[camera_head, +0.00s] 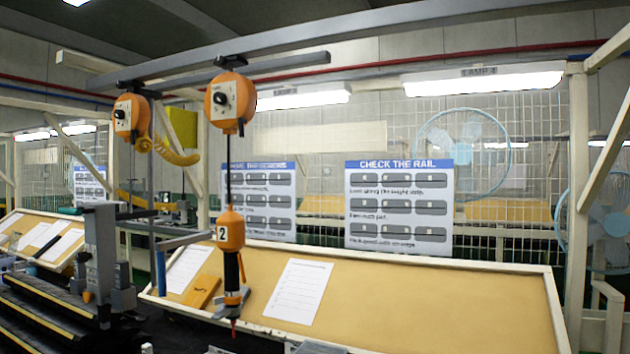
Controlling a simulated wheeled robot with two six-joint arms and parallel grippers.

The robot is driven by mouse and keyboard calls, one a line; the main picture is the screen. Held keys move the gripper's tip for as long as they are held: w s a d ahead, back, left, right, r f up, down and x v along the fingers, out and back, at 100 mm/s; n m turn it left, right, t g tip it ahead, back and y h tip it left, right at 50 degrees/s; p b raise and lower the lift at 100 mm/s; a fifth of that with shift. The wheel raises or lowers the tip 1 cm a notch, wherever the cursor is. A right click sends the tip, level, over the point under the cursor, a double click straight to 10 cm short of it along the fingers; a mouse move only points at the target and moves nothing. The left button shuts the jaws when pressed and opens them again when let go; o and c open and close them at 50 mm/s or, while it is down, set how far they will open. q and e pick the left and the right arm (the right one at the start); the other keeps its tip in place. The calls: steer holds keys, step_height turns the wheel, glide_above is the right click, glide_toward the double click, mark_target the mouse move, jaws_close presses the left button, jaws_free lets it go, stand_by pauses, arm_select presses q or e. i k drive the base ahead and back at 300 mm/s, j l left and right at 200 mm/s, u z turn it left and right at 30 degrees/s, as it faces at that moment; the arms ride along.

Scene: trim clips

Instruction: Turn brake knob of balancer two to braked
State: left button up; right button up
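Two orange balancers hang from the overhead rail. The nearer, right one (231,102) carries a black knob on a pale dial (220,98) on its front; the dial's marks are too small to read. A cable runs down from it to an orange tool (231,231) with a plate reading 2, which hangs upright over the sloped board. The left balancer (127,117) has a similar dark knob (120,114) and a coiled yellow hose beside it. Neither gripper can be made out in the head view.
A sloped tan board (420,309) with a pale rim holds a white sheet (298,291) and an orange block (202,292). A grey upright fixture (101,257) stands at left. Grey rails (215,46) cross above. A mesh fence with a "Check the rail" sign (399,208) stands behind.

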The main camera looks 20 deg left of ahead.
mark_target(220, 61)
steer(key=u, duration=1.25)
